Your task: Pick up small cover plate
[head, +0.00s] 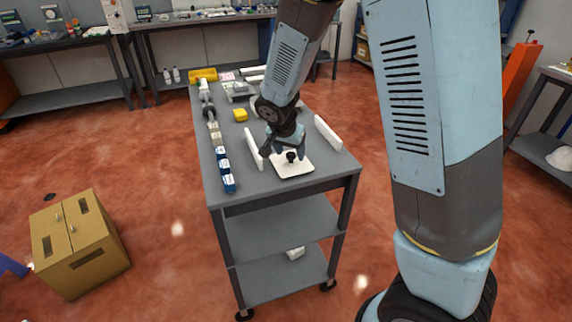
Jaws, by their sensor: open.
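A small white plate with a black knob (301,168), which looks like the small cover plate, lies flat near the front edge of the grey cart top (200,178). My gripper (285,155) points down from the arm right over this plate, close to the knob. It is open. Whether the fingers touch the knob is too small to tell. The gripper and wrist hide the back part of the plate.
A white upright panel (253,148) stands left of the plate and another white panel (327,133) stands to its right. A row of blue and white pieces (224,170) lies along the cart's left side. A yellow block (240,115) sits farther back.

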